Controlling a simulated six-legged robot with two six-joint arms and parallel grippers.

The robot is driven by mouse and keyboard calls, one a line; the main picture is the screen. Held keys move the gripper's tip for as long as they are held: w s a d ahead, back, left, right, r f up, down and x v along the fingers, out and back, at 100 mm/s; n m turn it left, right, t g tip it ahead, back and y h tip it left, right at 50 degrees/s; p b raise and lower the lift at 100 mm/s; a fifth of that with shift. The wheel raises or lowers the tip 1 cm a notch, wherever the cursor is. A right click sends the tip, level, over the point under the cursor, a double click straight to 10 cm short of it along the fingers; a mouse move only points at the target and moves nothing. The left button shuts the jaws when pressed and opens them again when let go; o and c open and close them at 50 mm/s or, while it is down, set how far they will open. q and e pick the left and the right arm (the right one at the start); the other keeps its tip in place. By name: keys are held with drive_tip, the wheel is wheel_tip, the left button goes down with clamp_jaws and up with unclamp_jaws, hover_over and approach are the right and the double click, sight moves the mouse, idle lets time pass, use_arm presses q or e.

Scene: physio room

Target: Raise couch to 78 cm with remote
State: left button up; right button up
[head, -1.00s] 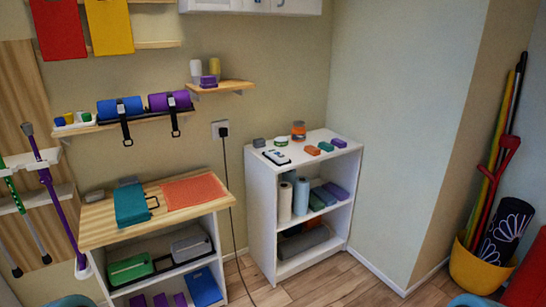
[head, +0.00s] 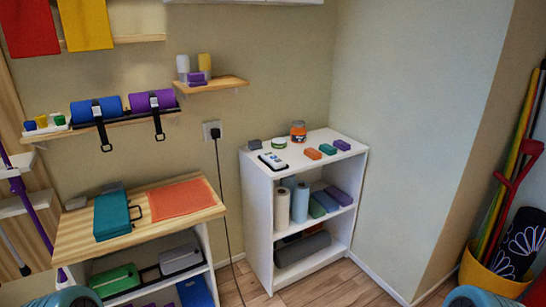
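A white handset with dark edges and small buttons (head: 272,161), which looks like the remote, lies flat on the top of the white shelf unit (head: 313,149), near its front left corner. No gripper touches it. The couch is not in view. Neither of my grippers shows; only rounded blue-grey parts, which seem to be my arms, show at the bottom edge.
Around the handset stand a jar with an orange band (head: 298,132), a small tub (head: 275,145) and several coloured blocks. A wooden-topped bench (head: 75,228) is at left. A yellow bucket (head: 490,273) stands at right. Wooden floor (head: 335,285) is clear in front.

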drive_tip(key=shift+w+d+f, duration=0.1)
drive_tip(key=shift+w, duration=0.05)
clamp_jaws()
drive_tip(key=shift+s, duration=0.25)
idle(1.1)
